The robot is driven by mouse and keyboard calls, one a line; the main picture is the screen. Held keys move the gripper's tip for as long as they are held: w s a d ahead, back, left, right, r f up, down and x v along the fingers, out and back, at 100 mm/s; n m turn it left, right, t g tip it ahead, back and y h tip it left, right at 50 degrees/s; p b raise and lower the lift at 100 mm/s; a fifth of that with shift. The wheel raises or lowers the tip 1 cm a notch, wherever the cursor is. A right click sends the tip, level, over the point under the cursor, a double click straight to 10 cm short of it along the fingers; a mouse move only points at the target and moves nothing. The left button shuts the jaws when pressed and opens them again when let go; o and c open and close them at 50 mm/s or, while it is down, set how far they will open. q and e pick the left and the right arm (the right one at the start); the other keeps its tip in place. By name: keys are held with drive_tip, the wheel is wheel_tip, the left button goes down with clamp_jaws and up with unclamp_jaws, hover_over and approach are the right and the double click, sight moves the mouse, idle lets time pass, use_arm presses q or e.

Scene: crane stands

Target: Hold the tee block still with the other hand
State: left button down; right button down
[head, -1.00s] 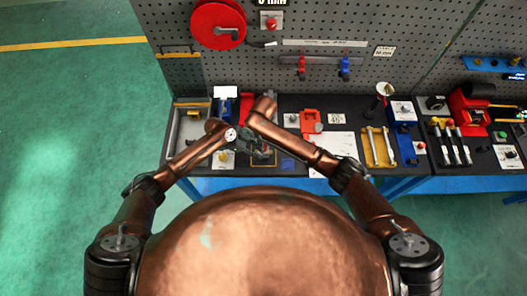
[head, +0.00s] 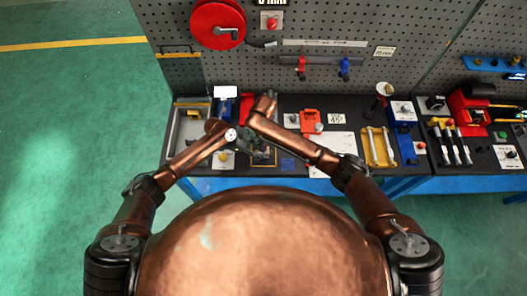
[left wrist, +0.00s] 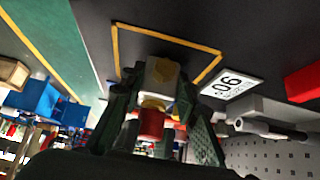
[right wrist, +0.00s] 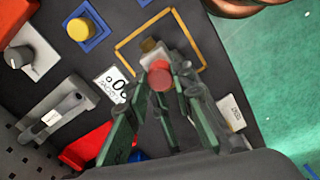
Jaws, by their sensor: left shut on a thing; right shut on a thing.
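The tee block (left wrist: 163,72) is a pale block with brass fittings and a red round end. In the left wrist view it sits between the green-padded fingers of my left gripper (left wrist: 160,88), which is shut on it. The tee block also shows in the right wrist view (right wrist: 150,54), with its red end (right wrist: 160,76) facing the camera. My right gripper (right wrist: 166,78) is shut at that red end; the exact contact is partly hidden. In the head view, my wrists and dark gripper parts hide the tee block.
A yellow square outline (right wrist: 118,47) surrounds the tee block's spot on the dark bench. A "90" card (left wrist: 232,84) lies beside it. A yellow button on a blue base (right wrist: 83,30), a grey fixture (right wrist: 55,115) and a red part (right wrist: 85,148) stand nearby.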

drive_tip(key=n, duration=0.3)
drive_tip(key=shift+r, duration=0.1)
use_arm(q)
drive_tip(key=shift+a, duration=0.1)
use_arm(e)
drive_tip(key=n, duration=0.4)
drive_tip(key=shift+r, duration=0.15)
drive_tip(key=shift+r, duration=1.9)
use_arm(q)
drive_tip(key=c, duration=1.4)
unclamp_jaws()
